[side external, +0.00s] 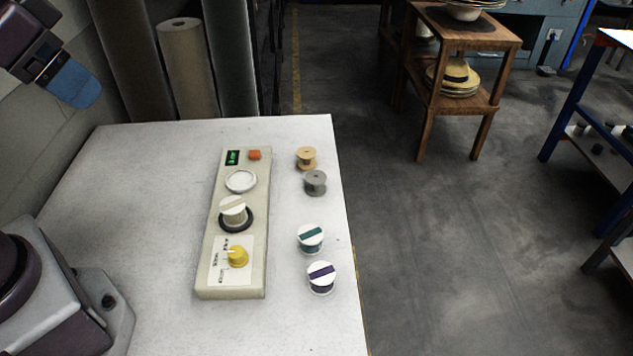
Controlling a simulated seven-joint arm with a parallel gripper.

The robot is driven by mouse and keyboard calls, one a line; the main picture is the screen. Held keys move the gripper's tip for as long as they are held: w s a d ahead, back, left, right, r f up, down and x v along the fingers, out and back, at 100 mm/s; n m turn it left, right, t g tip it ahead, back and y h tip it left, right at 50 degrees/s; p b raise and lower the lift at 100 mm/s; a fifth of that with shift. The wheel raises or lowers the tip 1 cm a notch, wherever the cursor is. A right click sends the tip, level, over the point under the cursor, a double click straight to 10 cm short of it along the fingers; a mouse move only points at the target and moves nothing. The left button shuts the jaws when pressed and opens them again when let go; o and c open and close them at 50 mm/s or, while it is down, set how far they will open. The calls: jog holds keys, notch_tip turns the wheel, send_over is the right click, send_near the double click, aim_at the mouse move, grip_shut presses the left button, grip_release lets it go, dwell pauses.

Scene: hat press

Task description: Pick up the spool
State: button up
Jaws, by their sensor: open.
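Several spools are on the white table. A tan spool (306,158) and a grey spool (315,184) stand close together right of a long beige panel. Nearer the front are a white-topped spool with a green stripe (310,239) and one with a purple stripe (321,277). A cream-topped spool (233,211) sits on a dark ring on the panel. All look upright. My gripper (76,86), with a blue fingertip, is open at the upper left, well away from every spool. Only one finger shows clearly.
The beige panel (258,228) carries a green display, an orange button (254,155), an empty pale ring (240,181) and a yellow knob (238,257). The table (160,180) is bare left of it. Its right edge is close to the loose spools.

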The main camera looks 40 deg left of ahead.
dwell(0.4)
jog(key=n+g+y, duration=0.2)
jog(key=n+g, duration=0.1)
jog(key=n, duration=0.5)
send_near(316, 177)
jog(key=x, duration=0.5)
jog(key=shift+d, duration=0.25)
jog(key=shift+x, duration=2.8)
jog(key=shift+a+r, duration=0.1)
jog(key=shift+a, duration=0.1)
